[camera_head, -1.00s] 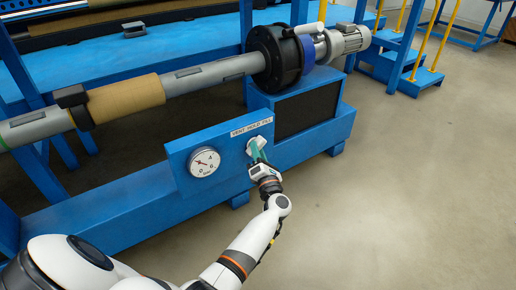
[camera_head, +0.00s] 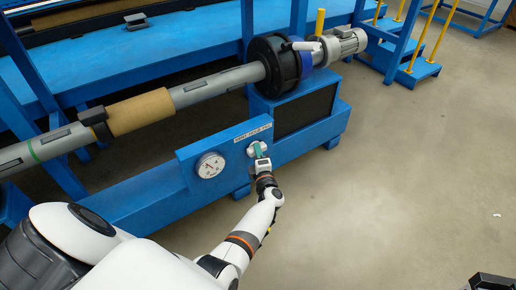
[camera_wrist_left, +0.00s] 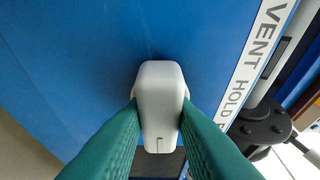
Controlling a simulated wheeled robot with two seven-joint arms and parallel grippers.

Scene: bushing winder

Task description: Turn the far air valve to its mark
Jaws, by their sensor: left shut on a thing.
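My left gripper (camera_head: 259,153) is shut on the pale grey valve handle (camera_wrist_left: 160,95) at the blue panel. In the left wrist view the green fingers lie on both sides of the handle, and its long axis is tilted against the label strip. The label (camera_head: 253,132) sits above the valve; in the left wrist view its words VENT and HOLD (camera_wrist_left: 252,65) show. Its mark for the handle is not clear. A round white gauge (camera_head: 210,165) is left of the valve. A dark part at the lower right edge may be my right gripper (camera_head: 492,283); its jaws cannot be made out.
A grey shaft (camera_head: 210,85) with a brown sleeve (camera_head: 140,112) runs above the panel to a black flange (camera_head: 274,62) and a grey motor (camera_head: 347,41).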

